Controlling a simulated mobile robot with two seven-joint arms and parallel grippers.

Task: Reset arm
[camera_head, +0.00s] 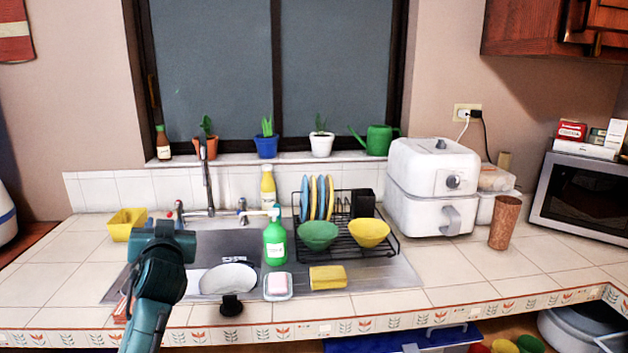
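My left arm rises from the bottom left in the head view and ends over the left side of the sink (215,244). Its gripper (165,232) is seen from behind, so its fingers are hidden and I cannot tell whether it is open or shut. No object shows in it. My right arm and gripper are not in the picture.
A green soap bottle (275,243), soap dish (278,287), yellow sponge (327,277) and white plate (229,280) are around the sink. A dish rack (385,251) holds bowls and plates. A white air fryer (432,187) and brown cup (505,223) stand right. The counter's front right is clear.

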